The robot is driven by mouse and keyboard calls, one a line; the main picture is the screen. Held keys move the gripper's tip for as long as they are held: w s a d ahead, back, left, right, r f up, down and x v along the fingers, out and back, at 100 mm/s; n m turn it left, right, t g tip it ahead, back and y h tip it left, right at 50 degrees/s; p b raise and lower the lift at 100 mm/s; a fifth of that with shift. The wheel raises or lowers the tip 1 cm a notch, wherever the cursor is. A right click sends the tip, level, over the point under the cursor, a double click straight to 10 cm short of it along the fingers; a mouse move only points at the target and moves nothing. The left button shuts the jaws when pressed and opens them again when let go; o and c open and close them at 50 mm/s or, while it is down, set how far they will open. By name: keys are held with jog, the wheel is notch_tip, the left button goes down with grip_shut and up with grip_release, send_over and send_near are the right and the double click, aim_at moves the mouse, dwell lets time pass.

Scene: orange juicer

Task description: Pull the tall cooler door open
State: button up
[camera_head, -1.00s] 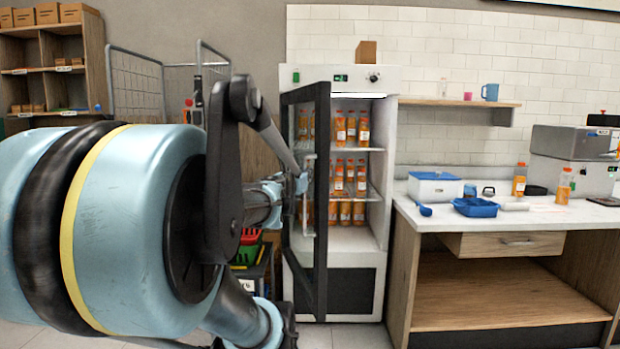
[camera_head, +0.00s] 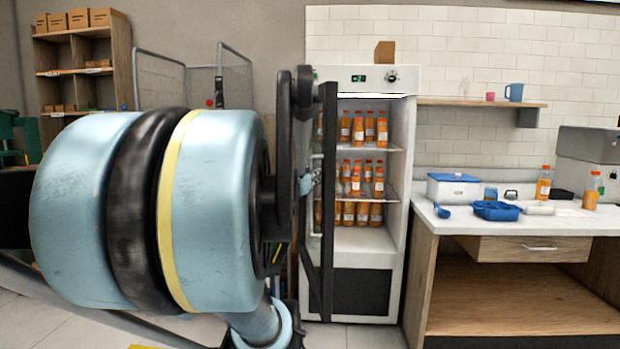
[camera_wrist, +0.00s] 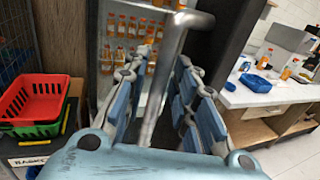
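The tall cooler (camera_head: 403,200) is white, with several orange bottles (camera_head: 362,178) on its shelves. Its dark-framed door (camera_head: 328,200) stands open, seen nearly edge-on and swung out toward me. In the wrist view the metal door handle (camera_wrist: 160,90) runs between the fingers of my gripper (camera_wrist: 167,62). The blue-padded fingers are apart on either side of the bar, with gaps visible beside it. The dark door panel (camera_wrist: 228,40) is right of the handle there. In the head view my arm hides most of the gripper.
A counter (camera_head: 500,222) with a blue tray (camera_head: 496,210) and a white box (camera_head: 453,188) stands right of the cooler. Red and green baskets (camera_wrist: 38,102) are left of my gripper in the wrist view. A wooden shelf (camera_head: 122,60) stands at the back left.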

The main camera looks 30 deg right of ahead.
jog(key=shift+w, duration=0.1)
jog(key=shift+a+r, duration=0.1)
jog(key=v, duration=0.7)
dwell(0.7)
jog(key=shift+a+f, duration=0.1)
jog(key=shift+f, duration=0.15)
